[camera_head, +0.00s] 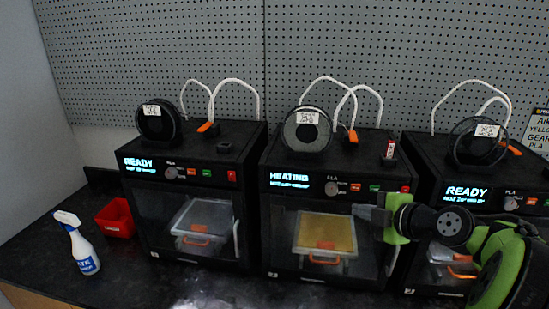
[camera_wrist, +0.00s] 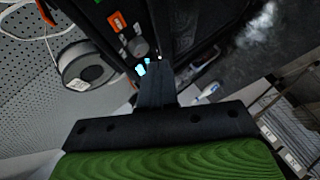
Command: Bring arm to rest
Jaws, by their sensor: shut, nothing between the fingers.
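My green and black arm reaches in from the lower right of the head view. In the wrist view my gripper (camera_wrist: 155,88) shows as a dark finger block at the middle, with its fingers together and nothing held. The middle printer's screen (camera_head: 290,181) reads HEATING. An orange-yellow plate (camera_head: 325,236) shows behind its front window.
A left printer (camera_head: 140,215) and a right printer (camera_head: 425,150) both show READY. A white spray bottle (camera_head: 84,250) and a red bin (camera_head: 115,218) stand at the left on the dark counter (camera_head: 40,250). A pegboard wall (camera_head: 190,45) is behind. The counter's front left is free.

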